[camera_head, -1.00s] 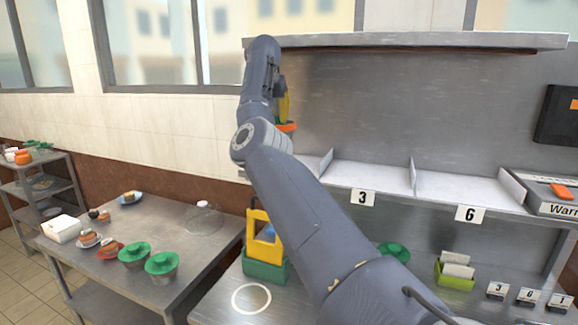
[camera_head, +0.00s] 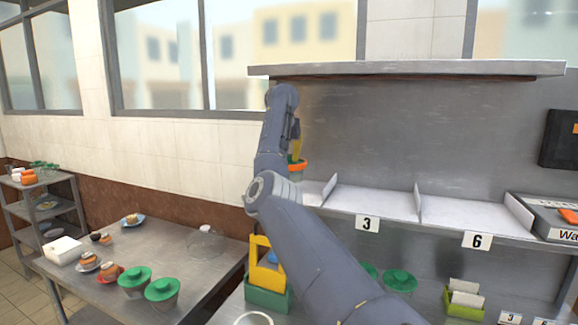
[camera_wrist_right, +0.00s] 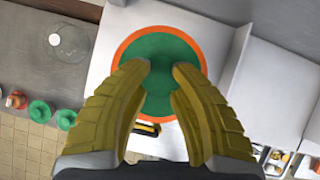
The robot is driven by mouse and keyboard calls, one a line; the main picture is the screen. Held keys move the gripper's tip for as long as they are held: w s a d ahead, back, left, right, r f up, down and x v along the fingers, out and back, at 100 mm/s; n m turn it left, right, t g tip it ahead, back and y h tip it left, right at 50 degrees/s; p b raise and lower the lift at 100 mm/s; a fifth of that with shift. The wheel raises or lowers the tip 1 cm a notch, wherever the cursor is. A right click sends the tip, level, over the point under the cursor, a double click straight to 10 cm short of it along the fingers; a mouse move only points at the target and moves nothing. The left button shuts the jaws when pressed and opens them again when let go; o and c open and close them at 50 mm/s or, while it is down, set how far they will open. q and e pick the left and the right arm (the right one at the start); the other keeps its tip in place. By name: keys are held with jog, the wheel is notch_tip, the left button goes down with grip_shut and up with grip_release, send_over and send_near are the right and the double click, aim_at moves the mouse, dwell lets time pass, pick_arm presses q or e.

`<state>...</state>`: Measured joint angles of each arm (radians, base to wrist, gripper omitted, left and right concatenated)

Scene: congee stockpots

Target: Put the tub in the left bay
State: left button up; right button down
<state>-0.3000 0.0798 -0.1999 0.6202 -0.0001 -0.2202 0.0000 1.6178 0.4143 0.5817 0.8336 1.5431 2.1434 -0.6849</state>
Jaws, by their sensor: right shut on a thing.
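The tub (camera_head: 297,169) has an orange rim and green parts. In the head view it hangs at the left end of the shelf, partly behind my right arm. My right gripper (camera_head: 296,143), with yellow fingers, is shut on it from above. In the right wrist view the tub's round green top (camera_wrist_right: 160,45) with its orange ring lies between and below the fingertips (camera_wrist_right: 159,67). The left bay (camera_head: 312,191) is a white compartment left of a divider, mostly hidden by my arm. The tub is over this bay; I cannot tell whether it touches the floor. My left gripper is out of view.
Thin dividers (camera_head: 418,203) separate the bays, with number signs 3 (camera_head: 367,223) and 6 (camera_head: 476,240) on the front edge. An upper shelf (camera_head: 410,69) overhangs them. A side table (camera_head: 190,270) holds green-lidded bowls. A yellow-and-green caddy (camera_head: 266,296) stands on the counter below.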

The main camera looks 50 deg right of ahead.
jog(key=shift+f, duration=1.75)
jog(key=shift+f, duration=0.1)
jog(key=c, duration=1.2)
grip_release()
jog(key=shift+o, duration=0.2)
jog(key=v, duration=1.2)
jog(key=shift+w, duration=0.1)
